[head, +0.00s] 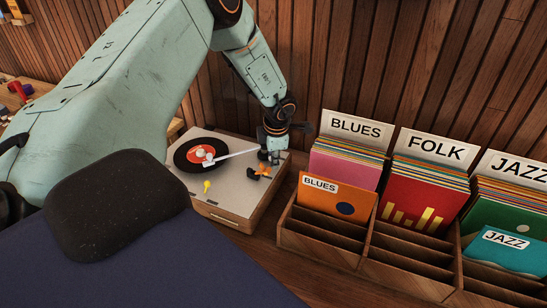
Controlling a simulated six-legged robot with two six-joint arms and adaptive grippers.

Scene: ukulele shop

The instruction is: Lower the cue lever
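A record player (225,198) with a light top and wooden sides stands on the wooden counter. A dark record with a red label (190,154) lies on its platter. The white tonearm (232,155) reaches over the record from the right; whether its needle touches is too small to tell. A small orange part (264,170) sits at the right of the deck, and a yellow knob (207,186) near the front. I cannot tell for sure which is the cue lever. My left gripper (270,155) points down at the tonearm's base, just above the orange part; its finger opening is unclear.
Wooden record bins (325,243) labelled BLUES, FOLK and JAZZ stand close to the right of the player. A wood-panelled wall (340,50) rises behind. Small coloured objects (22,90) lie far left. Bare counter (262,240) shows in front of the player.

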